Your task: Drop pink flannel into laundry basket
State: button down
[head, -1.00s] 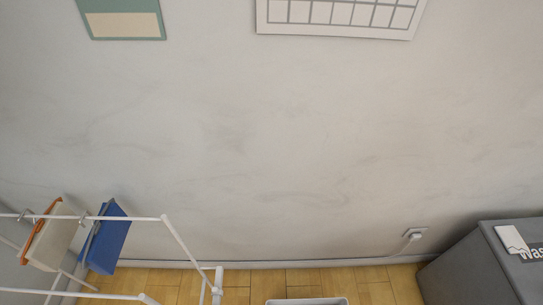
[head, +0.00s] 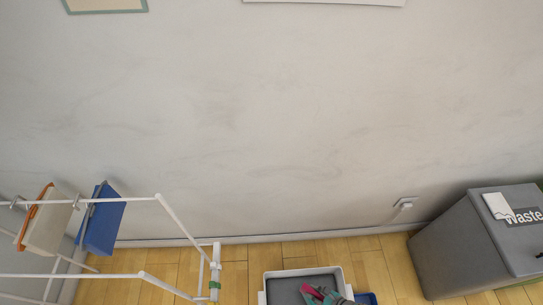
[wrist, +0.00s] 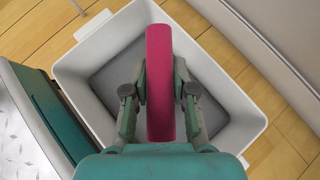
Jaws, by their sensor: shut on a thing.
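The pink flannel (wrist: 159,75) is pinched between the two fingers of my gripper (wrist: 159,92) in the wrist view. It stands out past the fingertips. In the head view the flannel (head: 308,292) and my gripper (head: 322,294) show at the bottom edge. The laundry basket (wrist: 240,105) is a white-rimmed open bin with a grey floor. It lies below the gripper in the wrist view, with the flannel over its opening. It also shows in the head view (head: 268,274), cut off by the frame. The height of the flannel above the basket floor is hard to tell.
A grey waste bin (head: 455,245) stands at the right. Wooden floor (head: 375,265) is clear between.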

jog(key=shift+f, duration=0.1)
jog(key=c, duration=0.9)
grip_release()
jog(key=shift+o, duration=0.2)
jog(key=v, duration=1.2)
jog(key=shift+a, duration=0.1)
